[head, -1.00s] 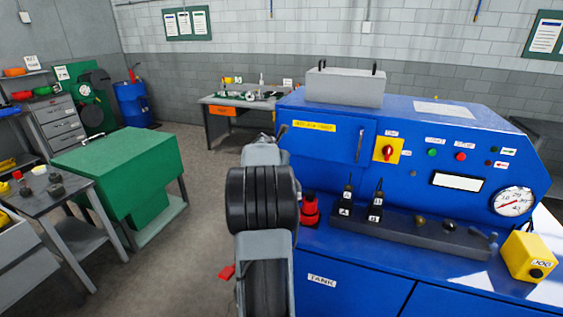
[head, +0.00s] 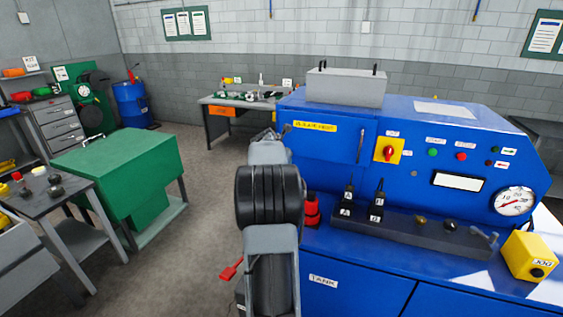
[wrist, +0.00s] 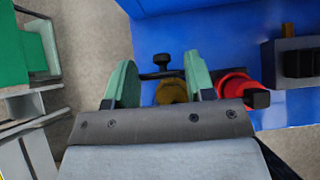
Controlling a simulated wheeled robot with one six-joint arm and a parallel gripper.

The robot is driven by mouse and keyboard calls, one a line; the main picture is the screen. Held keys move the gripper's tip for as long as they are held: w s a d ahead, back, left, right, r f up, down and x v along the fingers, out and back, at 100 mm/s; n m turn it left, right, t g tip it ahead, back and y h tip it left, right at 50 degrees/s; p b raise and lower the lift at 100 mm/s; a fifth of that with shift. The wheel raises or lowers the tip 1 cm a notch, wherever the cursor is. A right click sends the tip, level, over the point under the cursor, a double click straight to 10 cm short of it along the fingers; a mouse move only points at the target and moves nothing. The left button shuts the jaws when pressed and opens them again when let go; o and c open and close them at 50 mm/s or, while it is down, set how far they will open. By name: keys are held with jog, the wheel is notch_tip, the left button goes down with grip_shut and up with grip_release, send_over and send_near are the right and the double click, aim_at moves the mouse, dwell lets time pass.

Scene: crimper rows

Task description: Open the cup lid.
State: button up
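My gripper (wrist: 160,86) shows in the wrist view with its two green finger pads apart. A brass-brown round piece (wrist: 171,91) shows in the gap between the pads. A black knob on a dark bar (wrist: 162,60) lies just beyond it. I cannot tell whether either pad touches the brass piece, or whether it is the cup or its lid. A red stepped piece (wrist: 234,88) with a black block lies just right of the right pad. In the head view a red piece (head: 312,212) stands on the blue bench, partly behind my arm. My fingertips are hidden there.
The blue machine (head: 330,170) fills the right side, with a yellow switch plate (head: 388,150), black tools marked A and B, and a gauge (head: 513,201). A red lever (head: 231,268) sticks out at its left. A green cabinet (head: 120,165) stands left; floor between is clear.

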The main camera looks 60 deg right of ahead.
jog(key=o, duration=0.3)
jog(key=shift+d+f, duration=0.1)
jog(key=shift+f, duration=0.05)
jog(key=shift+a+r, duration=0.2)
jog(key=shift+r, duration=0.1)
jog(key=b+v, duration=0.2)
jog(key=v, duration=1.1)
jog(key=shift+b, duration=0.35)
jog(key=shift+a, duration=0.1)
jog(key=shift+c, duration=0.4)
